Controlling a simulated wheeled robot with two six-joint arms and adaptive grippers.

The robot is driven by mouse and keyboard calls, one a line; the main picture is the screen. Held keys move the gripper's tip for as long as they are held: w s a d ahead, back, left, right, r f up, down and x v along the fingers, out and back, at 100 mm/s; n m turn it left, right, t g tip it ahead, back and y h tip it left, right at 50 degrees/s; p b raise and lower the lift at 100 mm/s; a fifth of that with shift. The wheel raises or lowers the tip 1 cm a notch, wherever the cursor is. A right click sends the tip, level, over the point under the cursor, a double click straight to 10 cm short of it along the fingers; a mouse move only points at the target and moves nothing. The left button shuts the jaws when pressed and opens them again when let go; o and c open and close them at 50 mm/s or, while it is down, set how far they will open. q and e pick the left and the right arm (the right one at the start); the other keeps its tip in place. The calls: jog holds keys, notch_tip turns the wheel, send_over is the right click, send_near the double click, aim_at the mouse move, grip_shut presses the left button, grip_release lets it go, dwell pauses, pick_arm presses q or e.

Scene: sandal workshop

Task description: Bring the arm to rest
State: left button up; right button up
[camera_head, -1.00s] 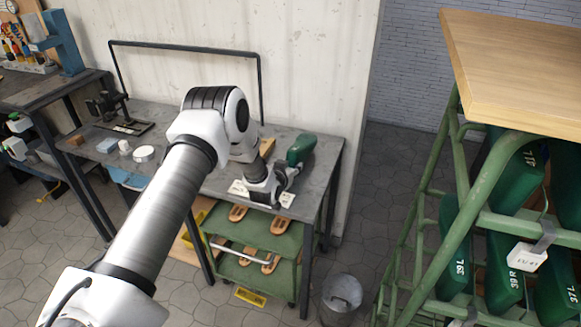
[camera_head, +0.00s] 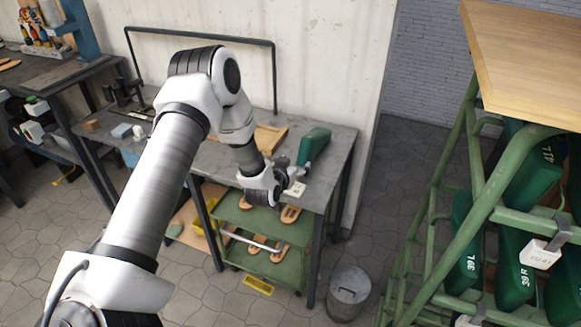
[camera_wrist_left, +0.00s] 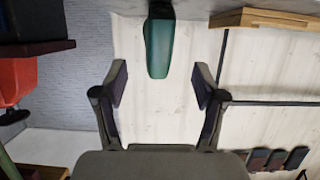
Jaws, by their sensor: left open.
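My left gripper (camera_head: 291,176) is at the front edge of the grey workbench (camera_head: 345,150), near its right end. Its fingers are open and empty. A dark green shoe last (camera_head: 314,146) stands on the bench just beyond the fingers. In the left wrist view the open gripper (camera_wrist_left: 160,78) faces the green last (camera_wrist_left: 158,45), which shows in line with the gap and apart from both fingers. My right gripper is not in view.
A green cart (camera_head: 262,219) with sandal soles stands under the bench. A metal bin (camera_head: 348,292) is on the floor beside it. A green rack (camera_head: 487,215) holding several lasts stands at the right. A wooden tray (camera_head: 268,137) lies on the bench behind my arm.

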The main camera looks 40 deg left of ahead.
pick_arm(q)
jog(key=v, duration=0.3)
jog(key=shift+s+d+r, duration=0.1)
jog(key=shift+s+r, duration=0.05)
jog(key=shift+s, duration=0.25)
jog(key=shift+m+g+h, duration=0.8)
jog(key=shift+h, duration=0.1)
jog(key=s+d+f, duration=0.1)
jog(key=f, duration=0.1)
jog(key=s+d+f, duration=0.1)
jog(key=d+f, duration=0.1)
jog(key=s+d+f, duration=0.1)
jog(key=d+f, duration=0.1)
jog(key=shift+s+d+f, duration=0.1)
jog(key=shift+d+f, duration=0.05)
jog(key=shift+f, duration=0.05)
jog(key=s+d+f+m+g+h, duration=0.15)
jog(key=s+d+f+g, duration=0.25)
jog(key=s+d+f, duration=0.5)
jog(key=s+d+f+g, duration=0.1)
jog(key=s+g, duration=0.3)
jog(key=s, duration=0.7)
jog(key=s+d+f+g, duration=0.1)
jog(key=s+g, duration=0.3)
jog(key=s, duration=0.8)
jog(key=shift+d+f+n, duration=0.35)
jog(key=shift+f+n, duration=0.1)
jog(key=shift+s, duration=0.1)
